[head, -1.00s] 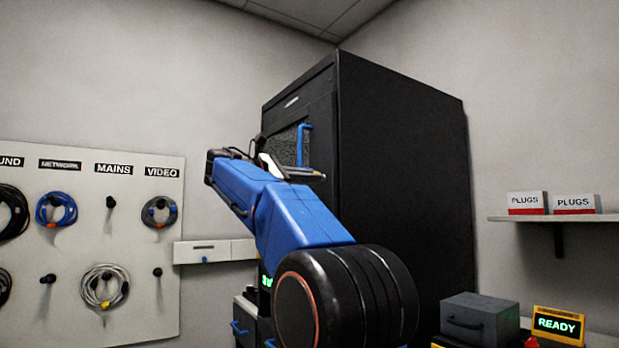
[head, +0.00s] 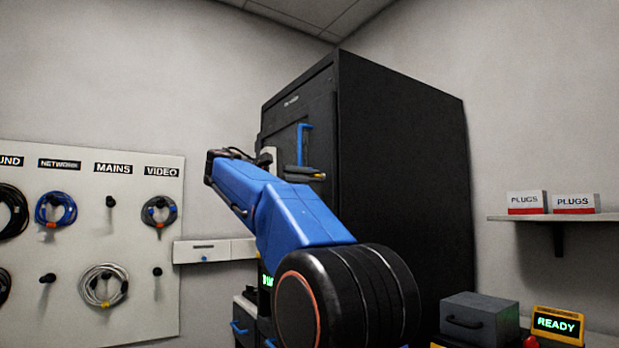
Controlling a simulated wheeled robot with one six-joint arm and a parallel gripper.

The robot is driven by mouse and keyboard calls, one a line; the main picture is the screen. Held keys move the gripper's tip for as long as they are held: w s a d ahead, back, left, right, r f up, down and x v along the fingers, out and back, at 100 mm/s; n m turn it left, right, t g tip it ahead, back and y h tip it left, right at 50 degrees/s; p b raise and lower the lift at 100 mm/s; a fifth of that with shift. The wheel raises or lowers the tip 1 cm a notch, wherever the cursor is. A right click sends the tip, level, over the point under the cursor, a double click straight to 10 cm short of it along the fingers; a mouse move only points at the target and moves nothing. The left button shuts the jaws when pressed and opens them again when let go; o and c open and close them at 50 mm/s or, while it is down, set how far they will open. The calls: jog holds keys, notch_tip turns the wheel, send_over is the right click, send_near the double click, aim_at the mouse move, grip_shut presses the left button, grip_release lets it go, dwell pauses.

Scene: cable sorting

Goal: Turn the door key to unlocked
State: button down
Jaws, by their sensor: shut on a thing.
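The tall black cabinet (head: 405,170) stands in the middle, with its door (head: 285,118) on the left face and an upright blue handle (head: 304,143) on it. My blue arm reaches up to this door. My gripper (head: 308,173) is at the door, just below the blue handle, with its fingers closed. The key is hidden between the fingers or too small to make out, so its angle cannot be told. A small yellow-orange bit shows at the fingertips. My arm covers the lower part of the door.
A white pegboard (head: 150,260) with hung cables is at the left. A shelf (head: 580,218) with two plug boxes is at the right. A grey drawer box (head: 480,318) and a yellow READY display (head: 558,324) sit low right.

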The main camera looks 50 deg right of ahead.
jog(key=shift+m, duration=0.6)
jog(key=c, duration=1.9)
grip_release()
jog(key=shift+o, duration=0.2)
jog(key=v, duration=1.7)
jog(key=shift+a, duration=0.25)
jog(key=shift+s+f, duration=0.1)
